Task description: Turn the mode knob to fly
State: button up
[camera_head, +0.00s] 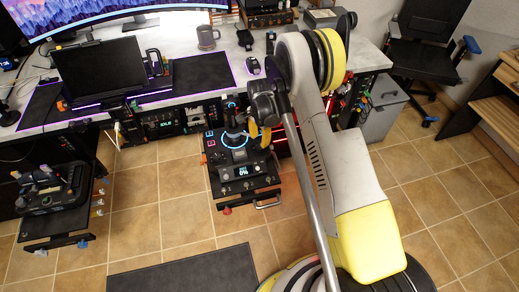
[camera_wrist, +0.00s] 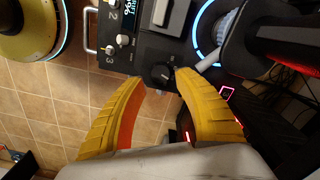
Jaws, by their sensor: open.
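The black control panel (camera_head: 238,178) with a joystick stands out in front of the desk in the head view. In the wrist view its panel (camera_wrist: 150,42) shows a small lit display, little numbered knobs and a blue light ring. A black round knob (camera_wrist: 160,74), likely the mode knob, sits at the panel's near edge; its setting cannot be read. My gripper (camera_wrist: 159,78) is open, its yellow fingertips on either side of this knob. I cannot tell whether they touch it. In the head view my gripper (camera_head: 258,134) is at the panel's right side, partly hidden by my arm.
The joystick (camera_head: 234,138) and its lit ring (camera_wrist: 196,38) are close to the right finger. A metal handle (camera_wrist: 88,30) juts from the panel's edge. The desk (camera_head: 205,68) with a monitor stands behind.

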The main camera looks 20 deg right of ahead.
aim_at(260, 147)
notch_tip(260, 147, down, 6)
jog(key=shift+r+b, duration=0.25)
jog(key=shift+b, duration=0.65)
grip_shut()
